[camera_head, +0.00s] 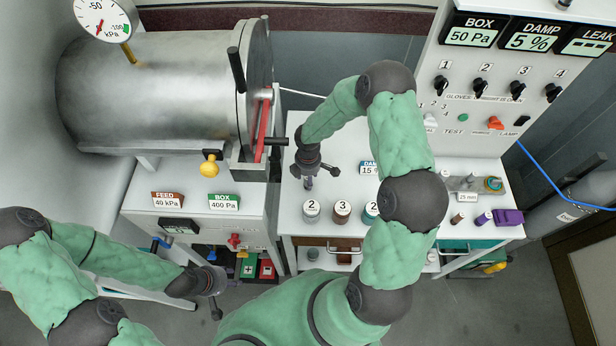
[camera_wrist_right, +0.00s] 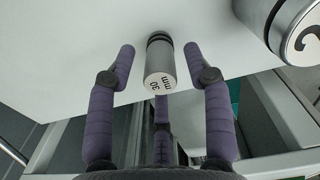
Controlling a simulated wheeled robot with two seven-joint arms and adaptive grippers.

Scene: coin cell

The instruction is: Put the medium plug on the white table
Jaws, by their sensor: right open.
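A grey metal plug (camera_wrist_right: 160,70) marked "30 mm", with a black band, shows on the white table (camera_wrist_right: 80,50) in the right wrist view. I cannot tell from its mark whether it is the medium one. My right gripper (camera_wrist_right: 161,65) is open, its purple fingers spread around the plug with gaps on both sides. In the head view my right gripper (camera_head: 310,178) points down over the white table (camera_head: 298,232), and the plug is hardly visible there. My left gripper (camera_head: 212,288) is low at the left, off the table; its fingers are too unclear to read.
Numbered canisters (camera_head: 342,210) stand in front of my right gripper; one shows close by in the wrist view (camera_wrist_right: 300,35). Small parts and a purple block (camera_head: 508,217) lie at the right by a "25 mm" card (camera_head: 467,197). A large steel chamber (camera_head: 150,90) stands at the left.

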